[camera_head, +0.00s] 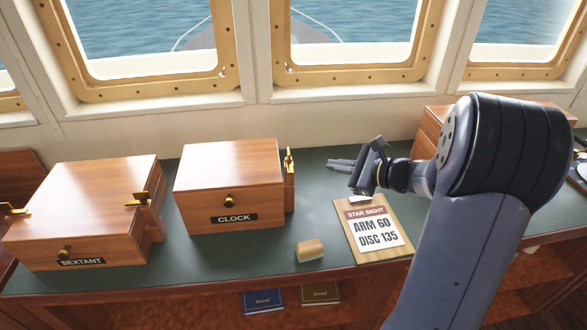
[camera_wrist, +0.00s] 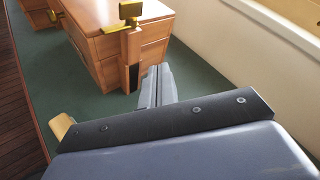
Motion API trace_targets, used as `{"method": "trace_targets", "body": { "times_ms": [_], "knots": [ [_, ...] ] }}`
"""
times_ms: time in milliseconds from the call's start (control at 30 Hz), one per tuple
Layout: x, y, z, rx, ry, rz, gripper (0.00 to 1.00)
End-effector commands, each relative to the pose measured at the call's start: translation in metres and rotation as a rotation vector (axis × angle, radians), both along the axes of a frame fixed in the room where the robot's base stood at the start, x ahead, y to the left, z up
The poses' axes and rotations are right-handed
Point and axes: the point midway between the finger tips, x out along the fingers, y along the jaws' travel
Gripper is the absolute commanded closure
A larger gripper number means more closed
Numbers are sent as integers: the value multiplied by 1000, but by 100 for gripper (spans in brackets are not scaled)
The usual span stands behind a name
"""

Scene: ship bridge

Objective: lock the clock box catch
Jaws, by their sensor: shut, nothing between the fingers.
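The clock box (camera_head: 232,158) is a closed wooden box with a CLOCK label and a brass knob on its front. Its brass catch (camera_head: 289,162) stands upright on a wooden post at the box's right side. In the wrist view the brass catch (camera_wrist: 130,10) tops the post on the near face of the clock box (camera_wrist: 112,72). My gripper (camera_head: 331,163) is shut and empty, to the right of the catch and apart from it, pointing left towards it. In the wrist view my gripper (camera_wrist: 157,72) shows with its fingers together, below and to the right of the catch.
A sextant box (camera_head: 85,205) with brass catches stands to the left. A small wooden block (camera_head: 310,250) lies near the counter's front edge. A clipboard (camera_head: 374,232) reading ARM 60, DISC 135 lies below my gripper. The window wall runs behind; green counter lies bare between block and clock box.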

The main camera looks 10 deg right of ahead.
Motion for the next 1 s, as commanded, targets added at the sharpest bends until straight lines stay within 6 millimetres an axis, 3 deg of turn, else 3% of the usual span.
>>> {"method": "trace_targets", "body": {
  "times_ms": [200,433,1000],
  "knots": [
    [0,34,0,0,-1,4,100],
    [0,58,-1,-2,0,2,100],
    [0,65,0,-1,-1,0,100]
  ]
}}
